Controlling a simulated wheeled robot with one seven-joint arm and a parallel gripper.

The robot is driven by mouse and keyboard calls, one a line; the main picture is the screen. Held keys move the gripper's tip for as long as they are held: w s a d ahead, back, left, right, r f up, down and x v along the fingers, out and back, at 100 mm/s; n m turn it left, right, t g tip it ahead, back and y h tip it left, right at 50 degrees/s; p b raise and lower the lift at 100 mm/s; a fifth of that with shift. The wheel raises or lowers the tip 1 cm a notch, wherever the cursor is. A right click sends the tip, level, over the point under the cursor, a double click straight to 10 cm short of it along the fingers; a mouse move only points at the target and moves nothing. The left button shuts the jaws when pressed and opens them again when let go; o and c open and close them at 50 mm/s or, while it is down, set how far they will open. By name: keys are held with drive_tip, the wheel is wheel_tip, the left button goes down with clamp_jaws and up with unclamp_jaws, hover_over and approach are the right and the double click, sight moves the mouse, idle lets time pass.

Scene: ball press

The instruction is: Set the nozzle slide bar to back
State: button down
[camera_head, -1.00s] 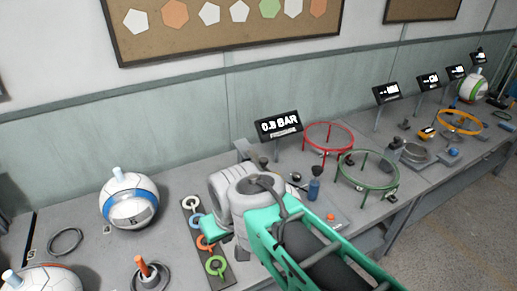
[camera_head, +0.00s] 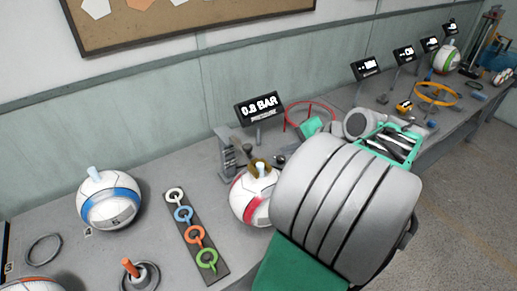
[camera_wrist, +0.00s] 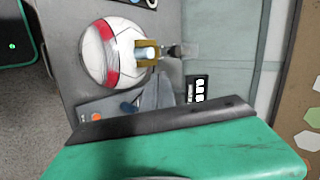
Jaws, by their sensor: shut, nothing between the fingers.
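A white ball with a red band (camera_head: 250,197) sits on the bench, partly hidden by my arm in the head view. A brass collar (camera_head: 259,166) holds a pale plug at its top. A grey slotted stand (camera_head: 229,150) rises behind it; I cannot clearly tell the nozzle slide bar or its position. The wrist view shows the ball (camera_wrist: 97,52), the brass collar (camera_wrist: 146,62) and a dark nozzle-like part (camera_wrist: 182,51) beside it.
A display reading about 0.8 BAR (camera_head: 260,109) stands behind. A red ring (camera_head: 309,108) is partly hidden by my gripper. A strip of coloured rings (camera_head: 196,236), a blue-banded ball (camera_head: 110,200) and an orange-topped peg (camera_head: 131,268) lie left. An orange ring stand (camera_head: 438,94) stands right.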

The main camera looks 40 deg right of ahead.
approach(251, 151)
drive_tip(key=f, duration=0.4)
drive_tip(key=shift+w+a+p, duration=0.1)
drive_tip(key=shift+w+p, duration=0.15)
drive_tip(key=shift+p, duration=0.1)
drive_tip(key=shift+w+a+p, duration=0.15)
drive_tip(key=shift+w+p, duration=0.15)
drive_tip(key=shift+w, duration=0.65)
drive_tip(key=shift+w+a+p, duration=0.15)
drive_tip(key=shift+w+p, duration=0.1)
drive_tip(key=shift+w, duration=0.7)
drive_tip(key=w, duration=1)
drive_tip(key=shift+w+d+p, duration=0.25)
drive_tip(key=shift+d+p, duration=0.05)
drive_tip(key=shift+p, duration=0.05)
drive_tip(key=shift+r, duration=0.1)
